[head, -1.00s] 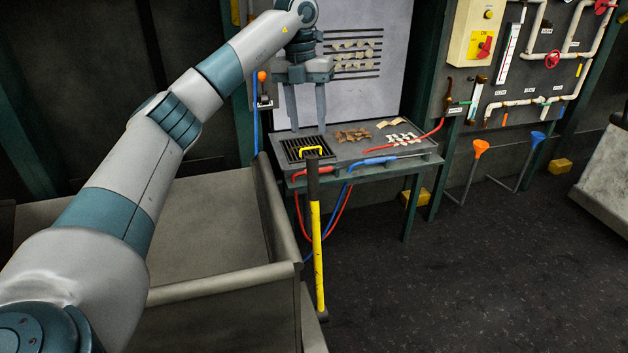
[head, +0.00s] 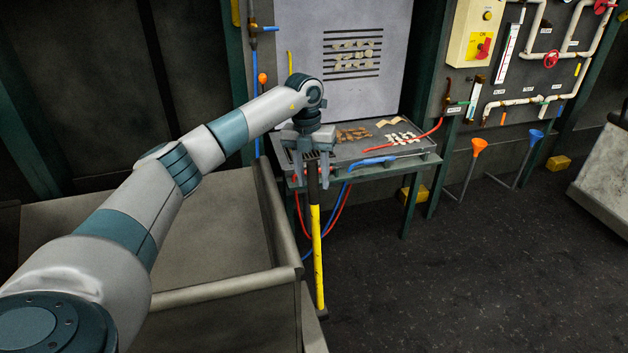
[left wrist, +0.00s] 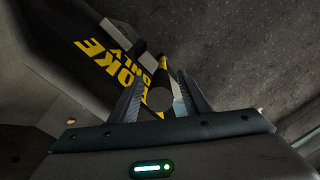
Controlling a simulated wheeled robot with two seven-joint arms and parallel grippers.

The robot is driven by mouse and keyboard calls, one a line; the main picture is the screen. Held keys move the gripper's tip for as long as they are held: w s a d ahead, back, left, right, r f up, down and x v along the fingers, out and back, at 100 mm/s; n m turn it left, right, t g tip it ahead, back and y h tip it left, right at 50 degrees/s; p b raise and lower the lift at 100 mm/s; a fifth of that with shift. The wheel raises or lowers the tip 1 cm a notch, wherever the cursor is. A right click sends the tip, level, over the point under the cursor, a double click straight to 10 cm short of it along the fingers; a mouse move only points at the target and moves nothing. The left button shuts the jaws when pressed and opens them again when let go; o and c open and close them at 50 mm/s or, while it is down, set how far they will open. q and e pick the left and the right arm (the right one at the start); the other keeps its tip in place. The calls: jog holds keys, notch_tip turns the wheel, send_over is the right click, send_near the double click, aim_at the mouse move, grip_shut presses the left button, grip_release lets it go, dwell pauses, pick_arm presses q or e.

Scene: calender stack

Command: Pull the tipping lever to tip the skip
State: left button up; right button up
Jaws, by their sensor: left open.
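The tipping lever (head: 317,255) is an upright pole with a yellow shaft and a dark upper grip, at the right side of the grey skip (head: 215,290). My left gripper (head: 312,180) is over the lever's top, pointing down. In the left wrist view the lever's round end (left wrist: 159,99) shows between the two open fingers of my left gripper (left wrist: 156,92). I cannot tell whether a finger touches it. In the head view the gripper hides the lever's top end. My right gripper is not in view.
A panel with pipes and valves (head: 530,60) is on the back wall. Yellow lettering (left wrist: 112,75) shows beside the lever.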

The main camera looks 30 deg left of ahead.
pick_arm(q)
jog(key=shift+d+f+p, duration=0.1)
jog(key=shift+f+p, duration=0.25)
jog(key=shift+f, duration=1.05)
grip_shut()
